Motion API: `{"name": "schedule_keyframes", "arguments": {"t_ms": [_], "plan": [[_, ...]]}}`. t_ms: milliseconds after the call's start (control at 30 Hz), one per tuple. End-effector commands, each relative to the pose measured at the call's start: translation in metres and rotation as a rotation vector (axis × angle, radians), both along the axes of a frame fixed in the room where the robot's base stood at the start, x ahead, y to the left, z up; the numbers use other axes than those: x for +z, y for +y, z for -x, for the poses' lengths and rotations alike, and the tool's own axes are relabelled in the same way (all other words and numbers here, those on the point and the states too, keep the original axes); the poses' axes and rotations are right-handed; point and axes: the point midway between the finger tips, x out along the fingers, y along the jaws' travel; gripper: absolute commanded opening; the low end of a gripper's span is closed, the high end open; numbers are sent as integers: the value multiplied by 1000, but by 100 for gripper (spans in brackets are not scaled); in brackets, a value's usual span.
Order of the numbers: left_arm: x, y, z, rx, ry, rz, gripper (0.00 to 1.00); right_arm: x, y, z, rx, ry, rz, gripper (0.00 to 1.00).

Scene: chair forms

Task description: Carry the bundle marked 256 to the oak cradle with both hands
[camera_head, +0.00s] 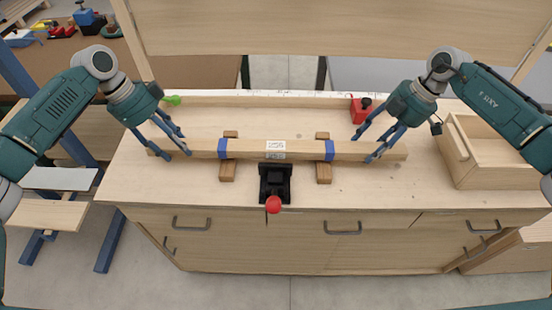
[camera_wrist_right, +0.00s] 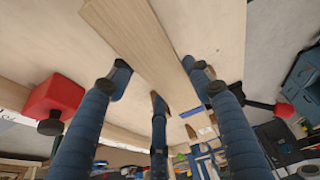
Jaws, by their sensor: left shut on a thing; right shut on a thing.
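The bundle (camera_head: 300,150) is a long pale wooden bar with two blue bands and a white label (camera_head: 275,150) too small to read. It lies left to right across two brown wooden blocks that look like the cradle (camera_head: 227,171); whether it touches them I cannot tell. My left gripper (camera_head: 170,149) is shut on its left end, and my right gripper (camera_head: 376,152) is shut on it near the right end. In the right wrist view the bundle (camera_wrist_right: 135,35) runs between my right fingers (camera_wrist_right: 160,95).
A black clamp with a red knob (camera_head: 273,204) stands at the bench's front edge, just in front of the bundle. A red box (camera_head: 361,110) and a green item (camera_head: 173,100) sit behind it. An open wooden box (camera_head: 495,150) stands at the right.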

Motion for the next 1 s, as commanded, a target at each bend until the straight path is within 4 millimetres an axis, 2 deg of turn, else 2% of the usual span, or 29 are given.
{"name": "schedule_keyframes", "arguments": {"t_ms": [233, 267, 333, 733, 867, 1000], "plan": [[-19, 2, -1, 4, -1, -2, 0, -19, -1, -1, -3, -1, 1, 0], [-17, 2, 0, 3, 0, -3, 54, -17, -2, 0, -2, 0, 3, 54], [-15, 2, 0, 3, 0, -2, 68, -15, -2, 0, -2, 0, 3, 68], [-9, 3, -1, 2, -1, 0, 69, -15, 0, 0, 0, 0, 1, 68], [9, 10, -1, 2, -3, 0, 69, -15, 0, 0, 0, 0, 0, 68], [37, 22, -2, 3, -5, 0, 69, -15, 0, 0, 0, 0, 0, 68]]}}
